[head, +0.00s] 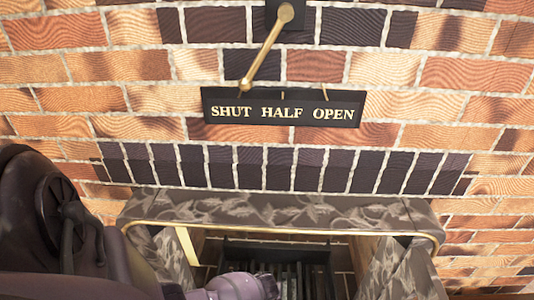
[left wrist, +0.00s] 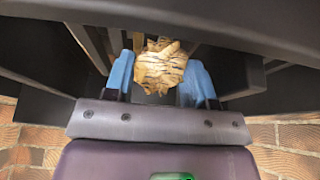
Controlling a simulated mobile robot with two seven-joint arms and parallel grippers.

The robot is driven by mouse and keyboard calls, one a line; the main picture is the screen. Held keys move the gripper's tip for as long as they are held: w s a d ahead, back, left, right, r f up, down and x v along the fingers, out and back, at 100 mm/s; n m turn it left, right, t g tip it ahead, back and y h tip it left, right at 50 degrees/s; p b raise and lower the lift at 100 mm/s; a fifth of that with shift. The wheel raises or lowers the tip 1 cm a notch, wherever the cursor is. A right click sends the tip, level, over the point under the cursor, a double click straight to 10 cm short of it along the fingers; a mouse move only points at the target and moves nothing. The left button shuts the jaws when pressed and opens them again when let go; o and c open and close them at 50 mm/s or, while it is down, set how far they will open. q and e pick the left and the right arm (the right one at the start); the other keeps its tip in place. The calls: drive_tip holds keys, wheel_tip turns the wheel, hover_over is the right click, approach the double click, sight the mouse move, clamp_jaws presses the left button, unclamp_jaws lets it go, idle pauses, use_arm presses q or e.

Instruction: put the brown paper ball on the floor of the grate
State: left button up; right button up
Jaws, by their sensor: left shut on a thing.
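My left gripper (left wrist: 161,78) is shut on the brown paper ball (left wrist: 162,66), a crumpled, tan, dark-striped ball held between its blue fingers in the left wrist view. Dark bars and dark flat panels of the grate (left wrist: 85,40) lie close around and beyond the ball. In the head view the grate (head: 290,272) shows its dark upright bars inside the fireplace opening at the bottom. My left arm comes in from the left there and reaches down to the opening. The gripper's fingers and the ball are out of sight in that view. My right gripper is not in view.
A grey patterned fabric valance with a brass rail (head: 290,232) spans the top of the opening, with matching curtains at both sides. Above it, a brass damper lever (head: 267,48) points to the "SHUT" side of a black plate (head: 283,107). Brick wall surrounds everything.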

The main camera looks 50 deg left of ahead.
use_arm(q)
drive_tip(key=shift+s+f, duration=0.1)
drive_tip(key=shift+f, duration=0.15)
drive_tip(key=o, duration=0.6)
drive_tip(key=shift+r, duration=0.1)
drive_tip(key=shift+w+d+r, duration=0.1)
drive_tip(key=shift+w+r, duration=0.1)
drive_tip(key=shift+r, duration=0.35)
drive_tip(key=p+v, duration=0.7)
drive_tip(key=v, duration=0.4)
drive_tip(key=shift+s+r, duration=0.15)
drive_tip(key=shift+s, duration=0.05)
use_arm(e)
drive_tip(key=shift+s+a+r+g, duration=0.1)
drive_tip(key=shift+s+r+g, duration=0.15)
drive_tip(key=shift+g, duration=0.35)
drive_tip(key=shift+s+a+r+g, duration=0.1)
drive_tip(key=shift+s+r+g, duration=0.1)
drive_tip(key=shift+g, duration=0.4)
